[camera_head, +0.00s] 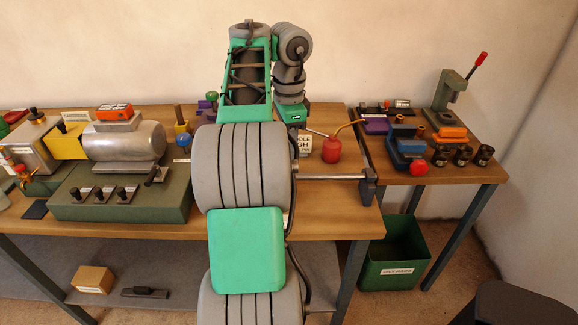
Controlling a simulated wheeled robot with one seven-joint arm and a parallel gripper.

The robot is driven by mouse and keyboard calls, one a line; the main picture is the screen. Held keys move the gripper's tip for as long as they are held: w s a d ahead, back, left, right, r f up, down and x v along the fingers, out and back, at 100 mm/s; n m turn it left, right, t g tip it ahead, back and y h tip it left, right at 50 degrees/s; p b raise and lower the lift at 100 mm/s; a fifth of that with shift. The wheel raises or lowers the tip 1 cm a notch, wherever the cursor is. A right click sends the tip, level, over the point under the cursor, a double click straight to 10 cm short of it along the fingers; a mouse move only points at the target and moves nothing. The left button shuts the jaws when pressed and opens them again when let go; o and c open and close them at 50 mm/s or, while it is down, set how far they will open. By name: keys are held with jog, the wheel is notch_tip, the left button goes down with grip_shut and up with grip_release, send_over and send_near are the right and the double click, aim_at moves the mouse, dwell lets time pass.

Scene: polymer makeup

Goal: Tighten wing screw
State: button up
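I cannot make out a wing screw for certain. A machine with a silver cylinder (126,142) stands on a green base (165,208) at the left of the main bench. Several small black knobs (98,193) stand along its front, and a black handle (155,175) sits at its right end. My arm fills the middle of the view, with its wrist bent downward over the bench. Only the upper part of my gripper (296,114) shows, beside a partly hidden sign. Its fingers are hidden behind my arm, so its opening and any contact cannot be seen.
A red oil can (331,149) stands right of my arm, behind a bench vise bar (335,177). A side table (440,173) holds a press (450,95), a blue tool (405,145) and black cups. A green bin (395,270) stands below. A cardboard box (93,279) lies on the lower shelf.

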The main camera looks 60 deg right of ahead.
notch_tip(320, 180, down, 3)
jog(key=shift+f+b, duration=0.15)
jog(key=shift+b, duration=0.65)
jog(key=shift+c, duration=0.3)
grip_shut()
